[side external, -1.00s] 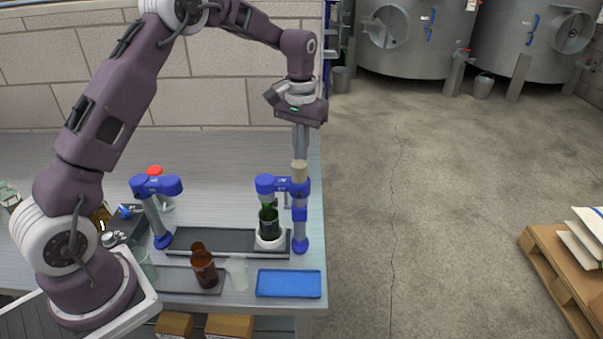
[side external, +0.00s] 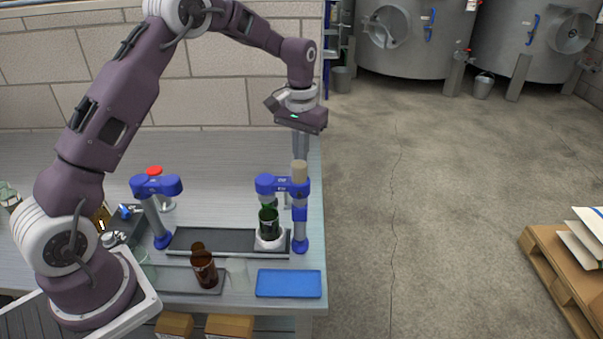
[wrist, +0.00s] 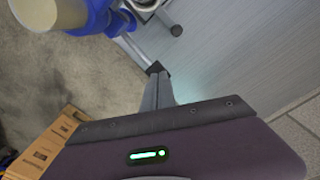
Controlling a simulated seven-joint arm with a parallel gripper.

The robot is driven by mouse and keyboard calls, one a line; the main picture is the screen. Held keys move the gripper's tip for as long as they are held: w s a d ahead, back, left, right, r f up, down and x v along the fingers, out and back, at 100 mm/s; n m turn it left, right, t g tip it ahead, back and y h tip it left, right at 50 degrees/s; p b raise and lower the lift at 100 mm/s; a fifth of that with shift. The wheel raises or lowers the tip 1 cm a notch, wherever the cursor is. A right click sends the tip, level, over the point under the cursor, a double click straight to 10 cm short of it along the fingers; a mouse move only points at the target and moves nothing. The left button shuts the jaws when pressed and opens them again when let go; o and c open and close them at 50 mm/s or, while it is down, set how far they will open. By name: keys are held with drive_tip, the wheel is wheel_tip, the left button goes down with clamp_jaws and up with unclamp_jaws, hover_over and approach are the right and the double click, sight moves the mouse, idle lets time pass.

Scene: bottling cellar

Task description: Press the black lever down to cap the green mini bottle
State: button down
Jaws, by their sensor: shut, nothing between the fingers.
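The green mini bottle (side external: 268,224) stands upright in a white round seat (side external: 270,242), under the blue head (side external: 272,184) of the right-hand capper. The grip also shows at the wrist view's upper left (wrist: 50,14). My gripper (side external: 300,158) points down with its fingers shut and empty. In the side view its tips are partly hidden behind the grip. In the wrist view the fingertips (wrist: 156,68) look apart from the grip, to its side.
A brown bottle (side external: 204,268), a clear cup (side external: 238,274) and an empty blue tray (side external: 289,284) are at the front. The bench's right edge is close to the capper.

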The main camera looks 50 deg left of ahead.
drive_tip(key=shift+s+d+f, duration=0.1)
drive_tip(key=shift+s+f, duration=0.05)
drive_tip(key=shift+f, duration=1.6)
idle(1.8)
drive_tip(key=shift+r, duration=4.6)
drive_tip(key=s+d+r+m+t, duration=0.15)
drive_tip(key=s+d+r, duration=0.35)
drive_tip(key=s+r, duration=0.75)
drive_tip(key=s+d+f+t, duration=0.1)
drive_tip(key=s+t, duration=0.1)
drive_tip(key=s, duration=0.8)
drive_tip(key=s+d+f+m+t, duration=0.1)
drive_tip(key=s+d+t, duration=0.1)
drive_tip(key=s, duration=0.8)
drive_tip(key=shift+s+f, duration=0.2)
